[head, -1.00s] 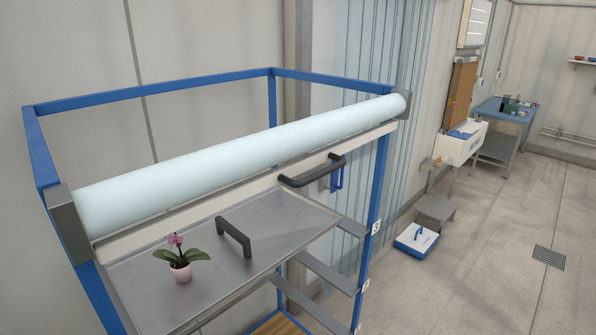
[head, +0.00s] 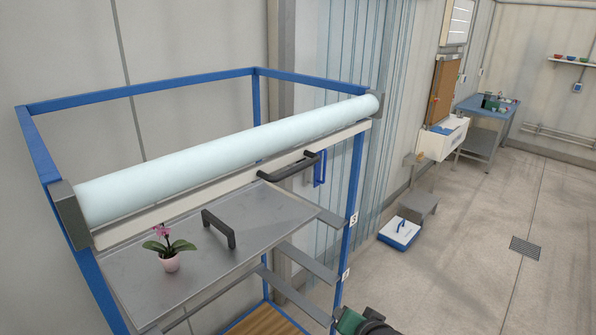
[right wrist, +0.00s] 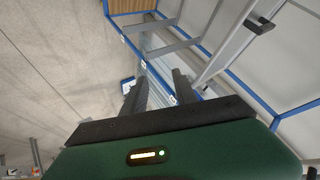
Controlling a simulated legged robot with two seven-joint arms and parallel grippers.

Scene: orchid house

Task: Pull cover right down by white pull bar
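The pale blue rolled cover (head: 230,155) lies along the top front of a blue-framed rack and is rolled up. The white pull bar (head: 180,202) hangs just under the roll, with a dark handle (head: 288,167) on its right part. A green and dark part of my right arm shows at the bottom edge of the head view, below and right of the bar. In the right wrist view my right gripper (right wrist: 158,85) has two dark fingers apart with nothing seen between them. The rack also shows there, tilted, beyond the fingers. My left gripper is in neither view.
A grey shelf (head: 265,222) under the roll carries a pink orchid in a pot (head: 170,257) and a dark handle (head: 220,228). Side rails (head: 300,262) stick out at the rack's right.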

